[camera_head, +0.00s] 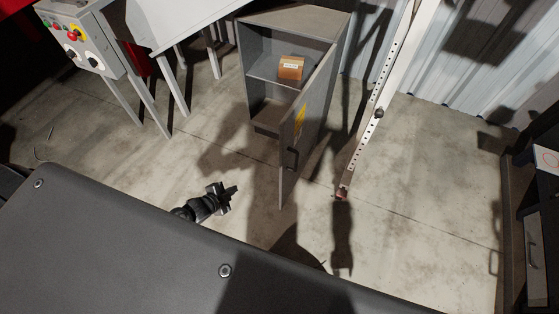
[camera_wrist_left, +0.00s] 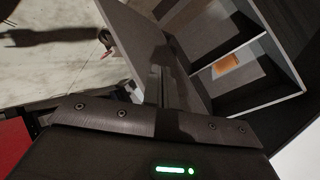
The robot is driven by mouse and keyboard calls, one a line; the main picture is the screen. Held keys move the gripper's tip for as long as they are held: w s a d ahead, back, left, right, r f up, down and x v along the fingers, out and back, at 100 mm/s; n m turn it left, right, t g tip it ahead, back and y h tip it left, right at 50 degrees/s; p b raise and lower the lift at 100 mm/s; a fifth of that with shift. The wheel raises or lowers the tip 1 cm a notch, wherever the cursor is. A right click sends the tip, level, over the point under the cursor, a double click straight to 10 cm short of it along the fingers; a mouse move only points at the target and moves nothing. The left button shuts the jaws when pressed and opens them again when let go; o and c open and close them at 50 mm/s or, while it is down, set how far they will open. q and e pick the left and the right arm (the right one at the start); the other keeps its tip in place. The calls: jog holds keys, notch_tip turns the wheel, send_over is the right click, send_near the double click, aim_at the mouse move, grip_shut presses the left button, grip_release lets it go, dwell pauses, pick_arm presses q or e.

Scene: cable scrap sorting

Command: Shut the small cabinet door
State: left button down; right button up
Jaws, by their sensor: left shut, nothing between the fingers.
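The small grey cabinet (camera_head: 338,85) stands on the floor with its door (camera_head: 287,185) wide open, swung out toward me. The door has a yellow label (camera_head: 300,121) and a dark handle (camera_head: 292,158) on its outer face. My left gripper (camera_head: 233,190) is shut and empty, left of the door and apart from it in the head view. In the left wrist view my gripper fingers (camera_wrist_left: 162,85) point toward the door (camera_wrist_left: 135,30), with the open cabinet (camera_wrist_left: 275,95) to the right. My right gripper is not in view.
A brown box (camera_head: 291,68) sits on the cabinet's shelf. A perforated metal post (camera_head: 378,100) stands right of the cabinet. A control panel (camera_head: 78,43) and a light table (camera_head: 180,22) stand at upper left. A dark flat surface (camera_head: 130,255) fills the front. Floor around the door is clear.

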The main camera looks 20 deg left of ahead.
pick_arm(q)
jog(key=w+d+r+m+t+h+b, duration=0.3)
jog(key=w+d+r+m+h+b, duration=0.25)
jog(key=r, duration=0.45)
jog(key=m+h+b, duration=0.2)
jog(key=m+h, duration=0.3)
jog(key=m, duration=0.4)
send_near(280, 150)
jog(key=s+d+r, duration=0.2)
jog(key=d+r, duration=0.2)
jog(key=d, duration=0.1)
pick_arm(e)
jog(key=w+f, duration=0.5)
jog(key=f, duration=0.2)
pick_arm(q)
jog(key=shift+g, duration=0.3)
jog(key=w+d, duration=0.1)
jog(key=w, duration=0.1)
jog(key=w+d+p, duration=0.1)
jog(key=w, duration=0.1)
jog(key=w+d, duration=0.1)
jog(key=w, duration=0.2)
jog(key=shift+a, duration=0.15)
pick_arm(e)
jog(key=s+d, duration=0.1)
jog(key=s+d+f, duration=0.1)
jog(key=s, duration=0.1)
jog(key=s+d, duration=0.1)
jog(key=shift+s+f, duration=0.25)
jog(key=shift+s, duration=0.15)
